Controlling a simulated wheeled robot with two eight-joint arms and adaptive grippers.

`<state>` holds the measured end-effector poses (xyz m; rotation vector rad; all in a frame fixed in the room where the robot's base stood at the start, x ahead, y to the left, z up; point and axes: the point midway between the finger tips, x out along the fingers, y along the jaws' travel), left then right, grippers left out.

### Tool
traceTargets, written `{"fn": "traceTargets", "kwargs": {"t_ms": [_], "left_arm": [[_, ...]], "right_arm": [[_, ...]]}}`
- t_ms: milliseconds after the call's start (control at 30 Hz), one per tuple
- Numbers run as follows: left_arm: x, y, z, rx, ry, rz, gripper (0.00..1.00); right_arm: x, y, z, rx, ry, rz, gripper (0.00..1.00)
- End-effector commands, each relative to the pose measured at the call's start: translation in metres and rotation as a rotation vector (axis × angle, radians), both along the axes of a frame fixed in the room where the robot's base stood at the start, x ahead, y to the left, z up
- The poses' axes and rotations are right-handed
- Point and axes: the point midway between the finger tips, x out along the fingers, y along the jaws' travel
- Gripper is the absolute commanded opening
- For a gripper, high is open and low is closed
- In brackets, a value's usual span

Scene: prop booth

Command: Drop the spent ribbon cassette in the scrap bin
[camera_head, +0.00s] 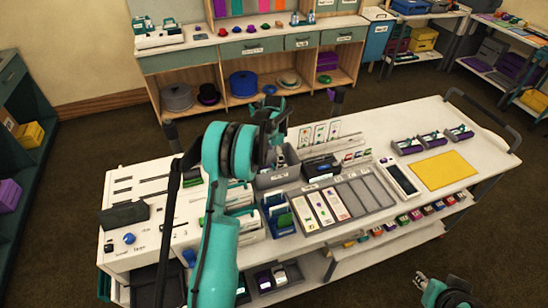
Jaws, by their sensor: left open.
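My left gripper (273,118) is open above the middle of the white cart (125,180), at the end of my teal arm, with nothing visible in it. A small black box-shaped item (322,168) sits just right of and below it; I cannot tell whether it is the spent ribbon cassette. A grey open bin (277,179) lies below the gripper, partly hidden by my arm. A dark bin (150,292) stands low at the cart's front left; I cannot tell which is the scrap bin. My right gripper (422,282) is at the bottom right, away from the cart.
A blue bin (280,214) stands near the front edge. A wooden shelf counter (255,45) stands behind; carpet lies between.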

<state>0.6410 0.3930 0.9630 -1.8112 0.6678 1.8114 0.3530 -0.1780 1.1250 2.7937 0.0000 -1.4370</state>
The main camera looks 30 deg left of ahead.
Motion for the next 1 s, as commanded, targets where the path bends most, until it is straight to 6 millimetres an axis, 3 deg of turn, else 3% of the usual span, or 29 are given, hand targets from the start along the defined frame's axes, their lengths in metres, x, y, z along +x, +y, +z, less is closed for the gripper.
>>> {"fn": "traceTargets", "kwargs": {"t_ms": [267,700,1000], "left_arm": [[0.000,0.000,0.009,0.000,0.000,0.000,0.99],[0.000,0.000,0.096,0.000,0.000,0.000,0.99],[0.000,0.000,0.120,0.000,0.000,0.000,0.99]], "right_arm": [[0.000,0.000,0.000,0.000,0.000,0.000,0.31],[0.000,0.000,0.000,0.000,0.000,0.000,0.31],[0.000,0.000,0.000,0.000,0.000,0.000,0.31]]}}
